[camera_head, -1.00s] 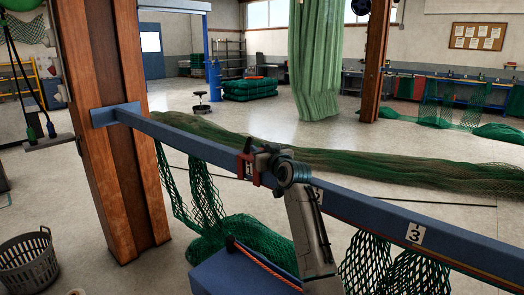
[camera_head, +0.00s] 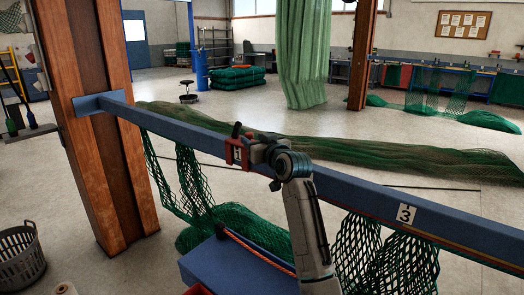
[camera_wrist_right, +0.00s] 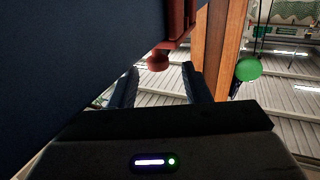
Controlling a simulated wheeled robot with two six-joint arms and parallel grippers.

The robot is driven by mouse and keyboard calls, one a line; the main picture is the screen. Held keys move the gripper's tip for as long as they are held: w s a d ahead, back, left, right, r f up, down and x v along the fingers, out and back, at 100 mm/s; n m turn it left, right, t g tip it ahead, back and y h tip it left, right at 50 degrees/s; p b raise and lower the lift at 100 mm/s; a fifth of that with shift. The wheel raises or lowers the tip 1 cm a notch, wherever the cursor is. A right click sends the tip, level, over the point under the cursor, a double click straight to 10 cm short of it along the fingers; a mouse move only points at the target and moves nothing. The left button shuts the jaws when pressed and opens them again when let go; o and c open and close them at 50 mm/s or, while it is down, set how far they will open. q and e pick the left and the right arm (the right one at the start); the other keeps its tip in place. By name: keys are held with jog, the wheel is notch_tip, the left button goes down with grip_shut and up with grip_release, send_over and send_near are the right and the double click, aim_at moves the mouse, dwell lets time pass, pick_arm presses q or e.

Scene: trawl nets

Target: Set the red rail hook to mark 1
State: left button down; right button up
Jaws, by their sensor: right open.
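The red rail hook (camera_head: 237,153) sits on the blue rail (camera_head: 350,192), near the left wooden post. A white plate that seems to read 1 (camera_head: 238,155) shows within the hook's red frame. My right gripper (camera_head: 254,152) is just right of the hook, at the rail. In the right wrist view my right gripper (camera_wrist_right: 161,85) has its fingers apart with nothing between the tips. The hook's red body (camera_wrist_right: 180,28) and round red knob (camera_wrist_right: 158,62) show beyond the fingertips. Mark 3 (camera_head: 404,214) is farther right on the rail. My left gripper is out of view.
Green netting (camera_head: 190,185) hangs below the rail, and a long net heap (camera_head: 380,158) lies behind it. A wooden post (camera_head: 95,120) holds the rail's left end. A blue box (camera_head: 235,265) and a grey basket (camera_head: 20,255) stand in front.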

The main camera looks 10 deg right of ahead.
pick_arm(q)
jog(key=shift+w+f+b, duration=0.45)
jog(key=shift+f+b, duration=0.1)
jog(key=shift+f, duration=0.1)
pick_arm(e)
jog(key=v, duration=0.5)
jog(key=shift+s, duration=0.1)
